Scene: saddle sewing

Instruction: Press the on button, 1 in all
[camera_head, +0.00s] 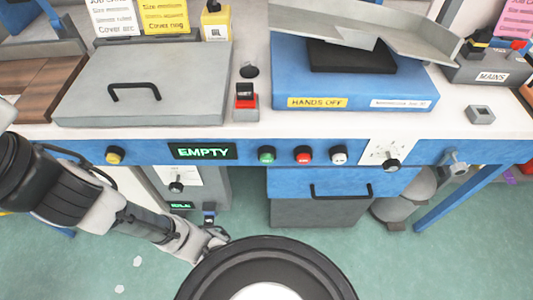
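The front panel of the blue bench carries a row of round buttons. A green button (267,154), a red button (303,154) and a white button (339,154) sit side by side, right of a dark display (203,151) reading "EMPTY" in green. Their labels are too small to read, so I cannot tell for sure which is the on button. My gripper (213,236) is at the end of my arm, low and left of the green button, apart from the panel. Its fingers are too small to tell open from shut.
A yellow knob (115,154) is left on the panel, and a dial (391,164) is at right. Below are a drawer handle (341,190) and a small lit unit (181,205). A grey lidded box (190,70) and a blue "HANDS OFF" machine (360,92) stand on top.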

